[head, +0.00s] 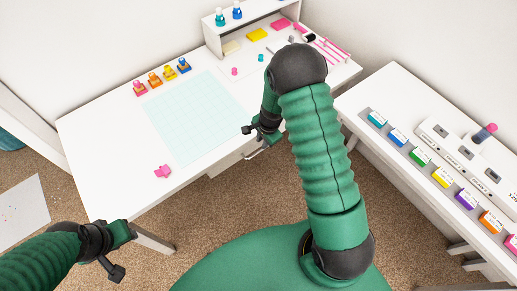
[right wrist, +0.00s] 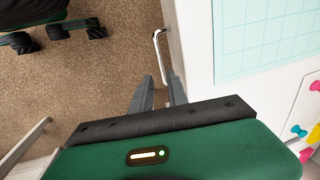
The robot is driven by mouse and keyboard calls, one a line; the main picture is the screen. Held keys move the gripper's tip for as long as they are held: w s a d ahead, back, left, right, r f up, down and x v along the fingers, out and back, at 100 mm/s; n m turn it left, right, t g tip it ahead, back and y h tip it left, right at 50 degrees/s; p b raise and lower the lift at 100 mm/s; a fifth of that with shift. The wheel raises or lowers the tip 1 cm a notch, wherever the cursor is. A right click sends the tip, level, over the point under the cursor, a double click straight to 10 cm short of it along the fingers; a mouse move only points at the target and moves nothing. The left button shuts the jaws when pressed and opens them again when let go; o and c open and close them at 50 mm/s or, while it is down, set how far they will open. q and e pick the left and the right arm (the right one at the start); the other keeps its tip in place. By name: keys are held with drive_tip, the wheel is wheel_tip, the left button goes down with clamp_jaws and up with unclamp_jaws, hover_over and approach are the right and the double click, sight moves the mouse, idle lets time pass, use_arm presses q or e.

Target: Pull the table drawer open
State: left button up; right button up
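The white table (head: 100,125) has a drawer (head: 222,161) under its front edge, and the drawer looks shut. Its metal bar handle (head: 255,152) shows just below my right gripper (head: 262,136) in the head view.
A pale cutting mat (head: 190,115), several stamps (head: 155,79) and a pink piece (head: 162,171) lie on the table. A shelf (head: 240,30) stands at the back. A second white table (head: 375,85) with colored boxes is at the right. Carpet (head: 215,205) is open before the drawer.

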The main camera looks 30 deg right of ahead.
sight(259, 151)
drive_tip(key=f, duration=0.3)
drive_tip(key=w+f, duration=0.1)
drive_tip(key=f, duration=0.2)
drive_tip(key=w+f, duration=0.1)
drive_tip(key=f, duration=0.2)
drive_tip(key=shift+f, duration=0.1)
drive_tip(key=shift+a, duration=0.1)
drive_tip(key=shift+c, duration=0.4)
clamp_jaws()
drive_tip(key=shift+w, duration=0.1)
idle(0.3)
